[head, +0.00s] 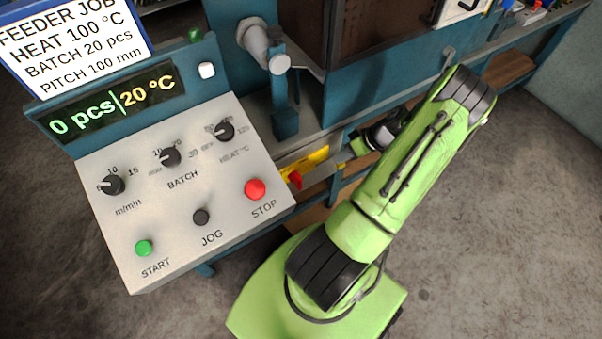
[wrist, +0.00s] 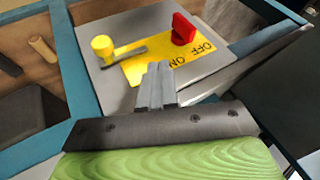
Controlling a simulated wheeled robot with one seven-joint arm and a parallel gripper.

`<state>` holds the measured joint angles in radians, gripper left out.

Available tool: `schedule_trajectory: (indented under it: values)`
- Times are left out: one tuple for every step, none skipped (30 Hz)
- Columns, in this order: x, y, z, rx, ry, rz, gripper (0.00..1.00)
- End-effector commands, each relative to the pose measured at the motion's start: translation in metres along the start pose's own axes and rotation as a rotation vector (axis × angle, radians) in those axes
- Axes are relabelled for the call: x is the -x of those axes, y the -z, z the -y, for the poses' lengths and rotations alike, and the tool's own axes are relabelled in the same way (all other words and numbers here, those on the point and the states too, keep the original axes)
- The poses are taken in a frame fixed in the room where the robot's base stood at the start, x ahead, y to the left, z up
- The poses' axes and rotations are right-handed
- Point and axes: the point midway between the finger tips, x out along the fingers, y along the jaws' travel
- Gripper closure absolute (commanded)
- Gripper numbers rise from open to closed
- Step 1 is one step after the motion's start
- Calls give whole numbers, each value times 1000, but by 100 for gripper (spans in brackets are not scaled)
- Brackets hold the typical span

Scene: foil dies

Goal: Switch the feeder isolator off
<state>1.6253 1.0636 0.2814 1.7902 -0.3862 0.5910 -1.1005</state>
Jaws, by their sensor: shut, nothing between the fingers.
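The feeder isolator shows in the wrist view as a red handle (wrist: 183,29) on a yellow plate (wrist: 143,70) with OFF and ON lettering. The plate sits on a grey box (wrist: 205,82). The handle stands up from the plate, beside the lettering at its far right; I cannot tell which word it points to. In the head view the red handle (head: 294,179) and yellow plate (head: 318,158) are partly hidden by the control panel. My gripper (wrist: 158,68) is shut and empty, its fingertips over the plate's near edge, apart from the handle.
Blue frame rails (wrist: 68,55) border the box. In the head view, the control panel (head: 225,185) with knobs and buttons is at left; open floor (head: 500,240) lies at right.

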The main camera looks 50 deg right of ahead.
Motion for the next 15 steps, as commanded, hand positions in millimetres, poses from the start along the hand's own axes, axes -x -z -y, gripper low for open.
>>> schedule_trajectory:
  values:
    - [0,0,0,0,0,1,100]
    - [0,0,0,0,0,1,100]
    - [0,0,0,0,0,1,100]
    - [-1,0,0,0,1,1,100]
    - [-3,0,0,0,2,1,100]
    - [-7,0,1,0,3,1,100]
    - [-11,0,1,0,4,2,100]
    - [-15,0,0,0,4,2,100]
    - [-23,-1,0,0,4,2,100]
    - [-30,-1,1,0,6,2,100]
    - [-37,-1,1,1,6,1,100]
    - [-46,-1,1,1,6,3,100]
    - [-53,-1,1,0,6,3,100]
    - [-60,-1,1,1,6,2,100]
    - [-68,-1,0,0,5,2,100]
